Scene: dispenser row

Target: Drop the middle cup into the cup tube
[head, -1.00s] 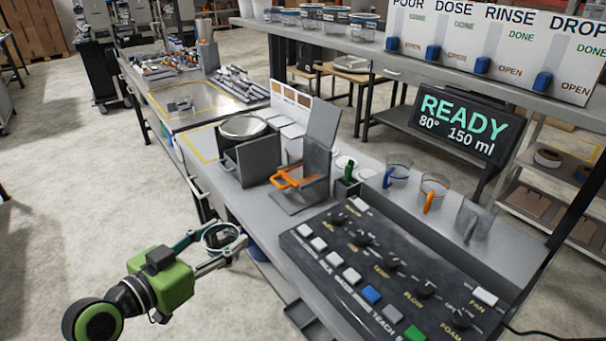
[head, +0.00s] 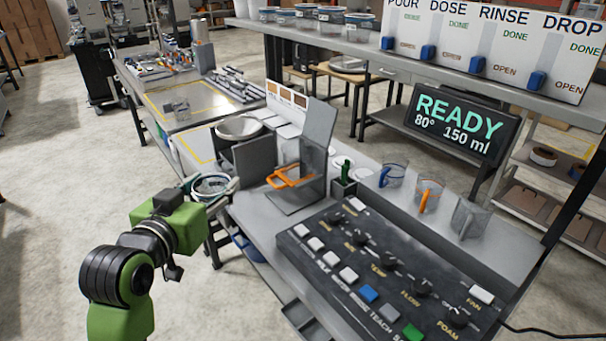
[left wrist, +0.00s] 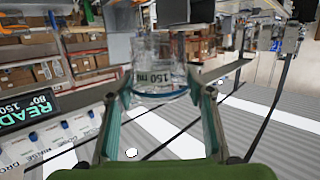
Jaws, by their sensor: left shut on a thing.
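A clear cup with a blue rim (head: 211,191) is held between the fingers of my left gripper (head: 212,183), just off the left edge of the counter in the head view. In the left wrist view the clear cup (left wrist: 160,62) sits between the fingertips, and "150 ml" shows on or through its wall. I cannot tell for sure which object is the cup tube. My right gripper is not in view.
A round grey bowl (head: 240,128) and a grey stand with an orange handle (head: 290,177) are near the cup. A control panel (head: 370,270) fills the front counter. Jugs with blue (head: 392,176) and orange (head: 428,190) handles stand right. The monitor (head: 452,125) reads READY.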

